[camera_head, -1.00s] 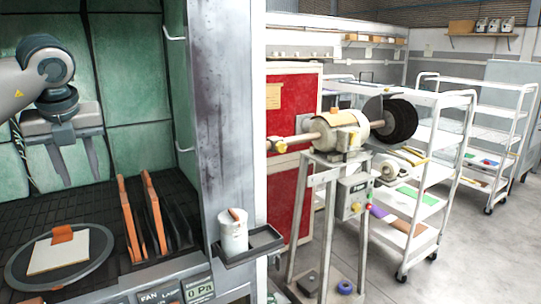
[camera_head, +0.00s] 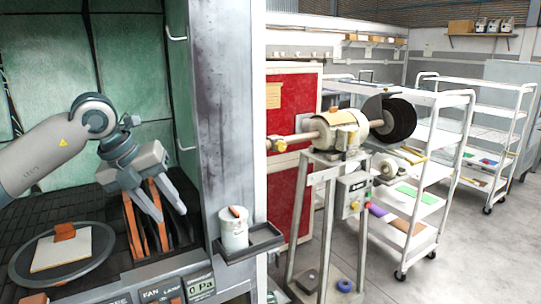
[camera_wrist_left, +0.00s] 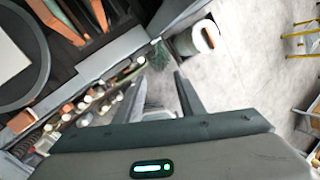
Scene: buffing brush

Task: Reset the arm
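My left gripper (camera_head: 168,208) is inside the green-walled booth in the head view, in front of the upright orange-edged panels (camera_head: 146,218). Its two fingers are apart and nothing shows between them. In the left wrist view the fingers (camera_wrist_left: 168,95) are also apart, with grey floor and the booth's front edge beyond them. My right gripper is in neither view.
A round dark plate (camera_head: 22,262) bearing a white square (camera_head: 62,252) with an orange block (camera_head: 64,232) lies left in the booth. A white cup (camera_head: 233,232) stands on a small side tray (camera_head: 265,240). A buffing machine (camera_head: 342,130) and white shelf carts (camera_head: 425,170) stand to the right.

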